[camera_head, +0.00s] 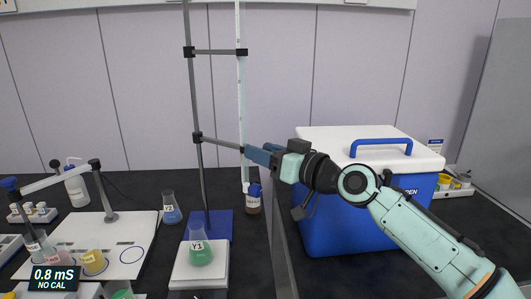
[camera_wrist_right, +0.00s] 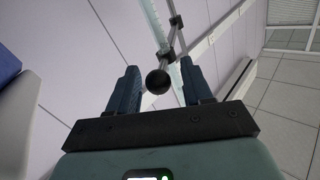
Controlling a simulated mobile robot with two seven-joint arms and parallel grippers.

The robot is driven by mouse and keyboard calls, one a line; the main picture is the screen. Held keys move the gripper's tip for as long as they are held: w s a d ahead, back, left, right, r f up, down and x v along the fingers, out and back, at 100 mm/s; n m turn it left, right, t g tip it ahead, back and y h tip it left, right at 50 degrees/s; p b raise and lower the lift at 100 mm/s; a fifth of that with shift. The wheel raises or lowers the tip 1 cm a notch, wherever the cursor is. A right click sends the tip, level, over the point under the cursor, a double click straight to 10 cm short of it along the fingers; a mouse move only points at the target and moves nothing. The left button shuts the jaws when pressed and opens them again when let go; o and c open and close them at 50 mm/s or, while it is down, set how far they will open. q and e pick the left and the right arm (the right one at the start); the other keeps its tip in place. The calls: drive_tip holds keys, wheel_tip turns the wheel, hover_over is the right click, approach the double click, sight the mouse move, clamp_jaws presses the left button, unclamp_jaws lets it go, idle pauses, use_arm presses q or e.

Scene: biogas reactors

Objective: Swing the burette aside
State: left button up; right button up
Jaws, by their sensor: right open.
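The burette (camera_head: 241,100) is a tall, clear, graduated tube held upright by two clamp arms on a dark metal stand (camera_head: 195,100) with a blue base. Its lower end is beside a brown bottle, to the right of flask Y1 (camera_head: 199,249), which stands on a white plate. My right gripper (camera_head: 257,155) is at the height of the lower clamp, by the burette. In the right wrist view it is open, and a black ball knob (camera_wrist_right: 157,81) shows between its fingers. The burette (camera_wrist_right: 154,25) appears beyond them. I cannot tell whether the fingers touch the knob. My left gripper is not in view.
A blue cooler box with a white lid (camera_head: 345,142) stands right, behind my right arm. The brown bottle (camera_head: 254,199) is below my gripper. Flask Y3 (camera_head: 171,209) and a white board (camera_head: 105,242) with several small beakers are at left. The bench behind is mostly clear.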

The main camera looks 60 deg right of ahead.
drive_tip(key=s+a, duration=0.1)
drive_tip(key=s, duration=1.2)
drive_tip(key=shift+s+a+p, duration=0.15)
drive_tip(key=shift+a+p, duration=0.15)
drive_tip(key=shift+a, duration=0.1)
